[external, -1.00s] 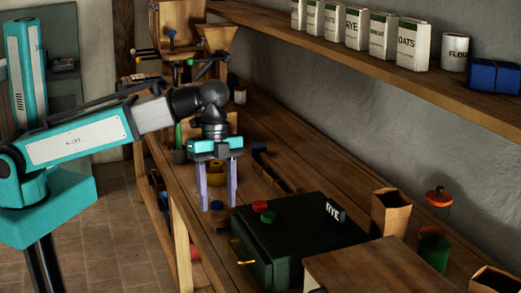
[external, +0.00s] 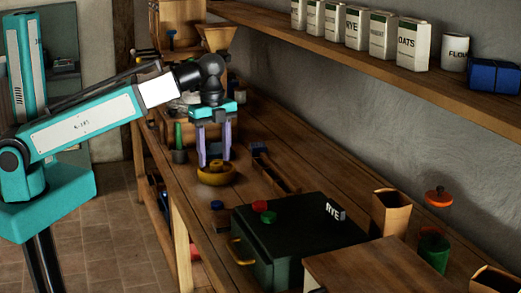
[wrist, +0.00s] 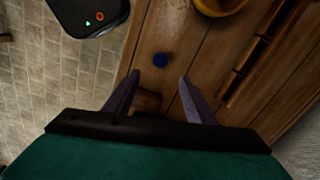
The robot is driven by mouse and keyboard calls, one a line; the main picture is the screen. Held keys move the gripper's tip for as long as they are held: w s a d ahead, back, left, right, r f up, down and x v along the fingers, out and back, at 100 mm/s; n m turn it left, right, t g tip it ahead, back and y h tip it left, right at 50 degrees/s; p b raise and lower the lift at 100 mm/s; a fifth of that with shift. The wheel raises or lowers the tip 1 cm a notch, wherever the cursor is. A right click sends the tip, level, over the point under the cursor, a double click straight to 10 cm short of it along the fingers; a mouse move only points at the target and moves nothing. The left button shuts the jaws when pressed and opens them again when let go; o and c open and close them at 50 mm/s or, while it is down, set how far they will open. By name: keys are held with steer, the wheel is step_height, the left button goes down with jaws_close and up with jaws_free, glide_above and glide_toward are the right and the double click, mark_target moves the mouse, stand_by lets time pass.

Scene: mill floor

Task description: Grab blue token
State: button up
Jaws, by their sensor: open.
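The blue token (external: 217,204) lies on the wooden bench, left of the dark green box. In the wrist view the blue token (wrist: 160,60) shows a little beyond the fingertips and between their lines, on bare planks. My gripper (external: 214,163) is open and empty, with its two purple fingers pointing down. In the external view it appears above and behind the token, apart from it, with the fingertips overlapping the yellow bowl. The open fingers also show in the wrist view (wrist: 159,78).
The yellow bowl (external: 216,177) stands on the bench behind the token. A slotted wooden rack (external: 275,173) lies right of the bowl.

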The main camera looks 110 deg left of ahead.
steer(key=shift+f, duration=0.15)
steer(key=p, duration=0.1)
glide_above(216, 203)
steer(key=shift+a+f, duration=0.1)
steer(key=shift+f, duration=4.1)
steer(key=shift+f+p, duration=1.05)
steer(key=shift+f, duration=1.55)
steer(key=c, duration=1.1)
steer(key=shift+r, duration=0.15)
steer(key=shift+r+b, duration=1.05)
steer(key=shift+r, duration=3.85)
